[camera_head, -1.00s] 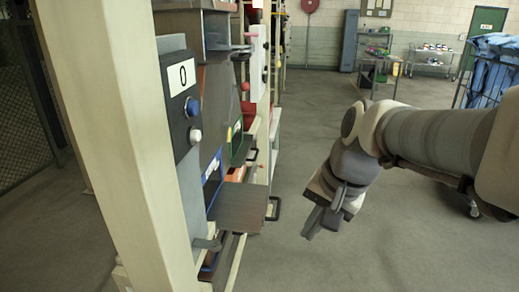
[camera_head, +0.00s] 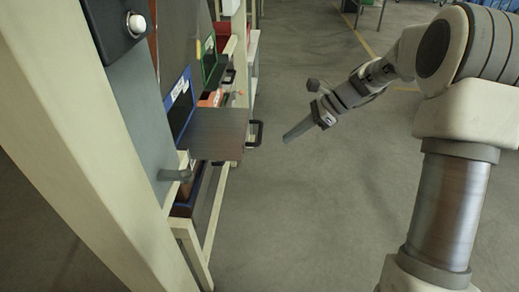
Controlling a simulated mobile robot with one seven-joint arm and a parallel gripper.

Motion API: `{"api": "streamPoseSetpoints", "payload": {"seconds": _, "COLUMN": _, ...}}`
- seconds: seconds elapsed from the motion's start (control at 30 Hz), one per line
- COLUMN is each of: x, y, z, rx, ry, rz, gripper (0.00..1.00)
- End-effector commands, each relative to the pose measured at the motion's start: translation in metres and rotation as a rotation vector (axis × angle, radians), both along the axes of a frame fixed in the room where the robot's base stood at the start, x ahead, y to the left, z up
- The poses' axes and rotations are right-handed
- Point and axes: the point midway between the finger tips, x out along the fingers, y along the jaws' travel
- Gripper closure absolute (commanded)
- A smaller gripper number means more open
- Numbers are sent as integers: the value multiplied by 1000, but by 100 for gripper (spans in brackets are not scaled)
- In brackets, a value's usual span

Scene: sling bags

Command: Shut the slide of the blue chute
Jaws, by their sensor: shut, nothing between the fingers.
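The blue chute shows as a blue-edged opening with a white label (camera_head: 178,88) on the rack at left of centre. A flat grey-brown slide plate (camera_head: 217,134) sticks out to the right below the blue edge, roughly level. My gripper (camera_head: 287,138) is to the right of the plate, over open floor and apart from it. Its fingers are together and point down-left, with nothing seen between them. The inside of the chute is mostly hidden.
A green-edged chute (camera_head: 210,62) lies just beyond the blue one. A dark handle (camera_head: 255,133) sits past the plate. A pale post (camera_head: 75,130) and a grey lever (camera_head: 175,174) are on the near side. The floor (camera_head: 310,220) to the right is clear.

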Motion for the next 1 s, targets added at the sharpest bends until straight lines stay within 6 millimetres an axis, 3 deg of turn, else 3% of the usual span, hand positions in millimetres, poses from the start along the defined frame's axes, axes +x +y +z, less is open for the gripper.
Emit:
{"api": "streamPoseSetpoints", "payload": {"seconds": 0.27, "x": 8, "y": 7, "z": -19, "rx": 34, "ry": 39, "rz": -37, "gripper": 100}}
{"api": "streamPoseSetpoints", "payload": {"seconds": 0.73, "x": 9, "y": 73, "z": -87, "rx": 32, "ry": 37, "rz": -34, "gripper": 100}}
{"api": "streamPoseSetpoints", "payload": {"seconds": 1.0, "x": 11, "y": 106, "z": -83, "rx": 31, "ry": 34, "rz": -34, "gripper": 100}}
